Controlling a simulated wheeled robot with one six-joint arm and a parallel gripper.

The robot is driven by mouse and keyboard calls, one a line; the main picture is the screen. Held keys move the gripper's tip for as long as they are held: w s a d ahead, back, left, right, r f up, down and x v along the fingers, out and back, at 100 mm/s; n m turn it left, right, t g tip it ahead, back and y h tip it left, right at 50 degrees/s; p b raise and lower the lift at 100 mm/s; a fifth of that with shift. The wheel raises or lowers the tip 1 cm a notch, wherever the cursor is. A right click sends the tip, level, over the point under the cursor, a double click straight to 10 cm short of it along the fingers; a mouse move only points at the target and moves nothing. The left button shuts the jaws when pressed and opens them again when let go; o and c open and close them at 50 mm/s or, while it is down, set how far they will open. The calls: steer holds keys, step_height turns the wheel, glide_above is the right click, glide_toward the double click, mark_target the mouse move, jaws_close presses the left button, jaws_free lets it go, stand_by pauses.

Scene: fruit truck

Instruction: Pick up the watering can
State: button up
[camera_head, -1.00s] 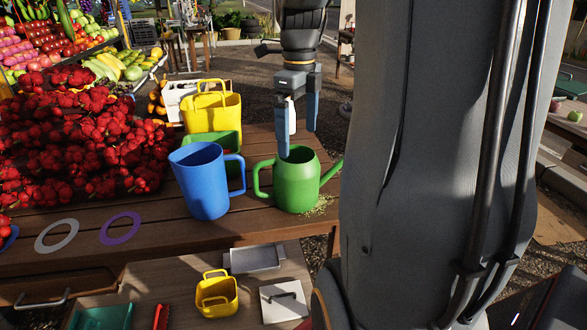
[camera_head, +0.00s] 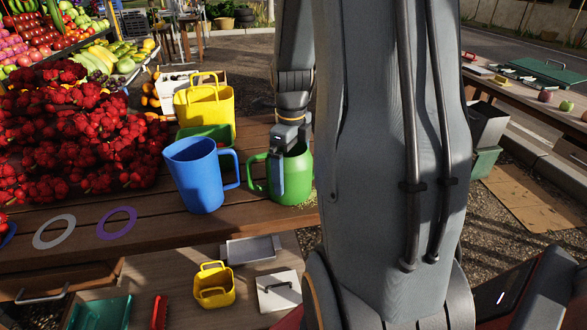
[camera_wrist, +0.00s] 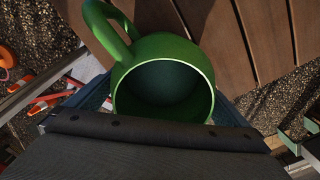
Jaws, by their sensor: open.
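The green watering can (camera_head: 297,180) stands upright on the wooden table, just right of the blue mug. Its handle is on the left; its spout is hidden behind my arm in the head view. In the wrist view I look down into the round opening of the can (camera_wrist: 165,98), with its handle at the upper left. My gripper (camera_head: 290,185) is open and lowered at the can. One finger shows in front of the can's left side; the other is hidden behind the can or arm. I cannot tell whether the fingers touch it.
The blue mug (camera_head: 198,178) stands close on the left. Behind it are a yellow basket (camera_head: 204,110) and a green container (camera_head: 212,133). A heap of red fruit fills the table's left. A white ring (camera_head: 53,232) and a purple ring (camera_head: 117,223) lie near the front edge.

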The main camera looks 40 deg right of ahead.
steer(key=shift+f, duration=1.1)
steer(key=c, duration=1.3)
steer(key=shift+c, duration=0.3)
steer(key=shift+r, duration=0.15)
steer(key=shift+w+r, duration=0.1)
steer(key=shift+r, duration=0.8)
step_height(320, 180, up, 16)
steer(key=b, duration=0.2)
